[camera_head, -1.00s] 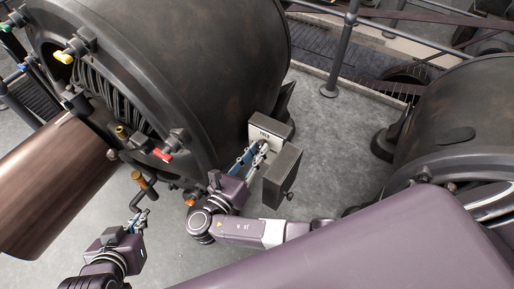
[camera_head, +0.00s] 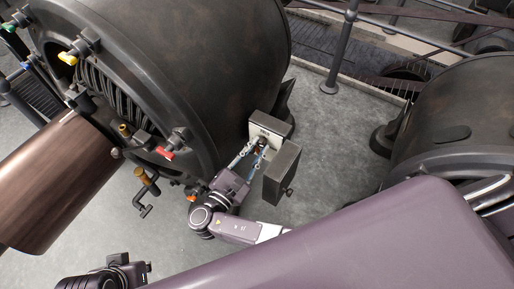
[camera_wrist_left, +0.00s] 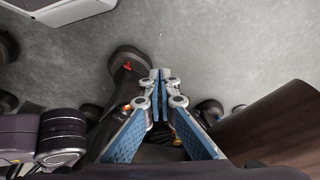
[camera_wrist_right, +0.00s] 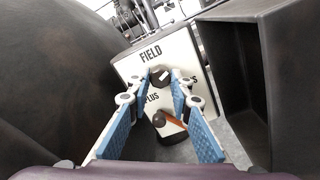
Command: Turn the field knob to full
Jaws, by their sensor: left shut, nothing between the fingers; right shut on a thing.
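The field knob (camera_wrist_right: 159,75) is dark and round with a pale mark, on a pale plate (camera_wrist_right: 174,50) lettered FIELD in the right wrist view. My right gripper (camera_wrist_right: 165,78) has its fingertips on either side of the knob and is shut on it. In the head view, my right gripper (camera_head: 257,148) reaches into the small box (camera_head: 272,128) beside the big dynamo. My left gripper (camera_wrist_left: 157,78) is shut with nothing between its fingers. In the head view, only part of my left gripper (camera_head: 146,268) shows at the bottom left.
A dark open cover (camera_head: 282,175) stands right of the plate, close to my right gripper. Below the knob is a small dark round part (camera_wrist_right: 158,119) beside an orange piece. The large dynamo (camera_head: 215,75) rises close on the left. A brass-topped crank (camera_head: 146,185) hangs below it.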

